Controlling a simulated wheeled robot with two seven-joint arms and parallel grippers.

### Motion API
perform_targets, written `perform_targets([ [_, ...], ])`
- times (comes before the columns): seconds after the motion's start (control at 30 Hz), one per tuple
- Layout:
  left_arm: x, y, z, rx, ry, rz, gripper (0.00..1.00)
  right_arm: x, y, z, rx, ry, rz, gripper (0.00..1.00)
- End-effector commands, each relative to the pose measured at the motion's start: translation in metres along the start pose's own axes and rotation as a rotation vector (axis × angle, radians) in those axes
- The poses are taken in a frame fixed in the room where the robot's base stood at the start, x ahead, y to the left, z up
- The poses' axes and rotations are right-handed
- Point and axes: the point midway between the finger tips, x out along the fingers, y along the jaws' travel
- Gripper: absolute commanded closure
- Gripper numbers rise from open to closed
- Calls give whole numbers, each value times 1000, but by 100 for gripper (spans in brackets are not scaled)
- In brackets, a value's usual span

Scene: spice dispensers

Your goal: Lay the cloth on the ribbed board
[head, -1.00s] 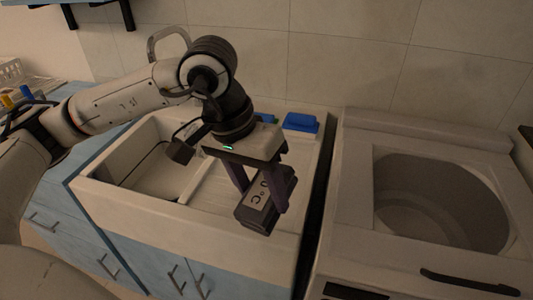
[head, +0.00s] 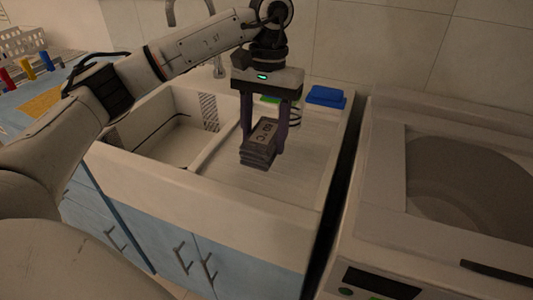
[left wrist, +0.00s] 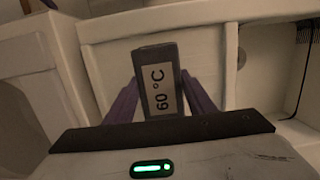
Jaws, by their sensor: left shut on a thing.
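The ribbed board (head: 230,183) is the pale draining surface right of the sink basin. The cloth is over the board's middle, roughly level and close to it; I cannot tell whether it touches. My right gripper is out of view.
A blue block (head: 325,96) and a green item (head: 269,99) lie at the board's back edge. The sink basin (head: 170,140) is left, with a tap behind. A washing machine (head: 385,215) stands right, across a dark gap. The board's front and right are clear.

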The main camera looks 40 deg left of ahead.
Motion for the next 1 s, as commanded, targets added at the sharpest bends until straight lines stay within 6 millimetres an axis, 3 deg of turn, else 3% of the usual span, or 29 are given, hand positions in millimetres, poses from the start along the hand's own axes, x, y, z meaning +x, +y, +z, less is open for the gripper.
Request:
perform_targets([
  [0.4,44,0,-6,-1,0,0,75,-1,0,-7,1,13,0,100],
  [0.77,50,0,-7,0,3,1,75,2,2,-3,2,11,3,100],
  [0.8,50,0,-7,0,3,1,47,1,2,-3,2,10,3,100],
  [0.9,49,0,-7,0,2,0,32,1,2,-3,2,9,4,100],
  [1.0,49,0,-7,0,2,0,32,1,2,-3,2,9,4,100],
])
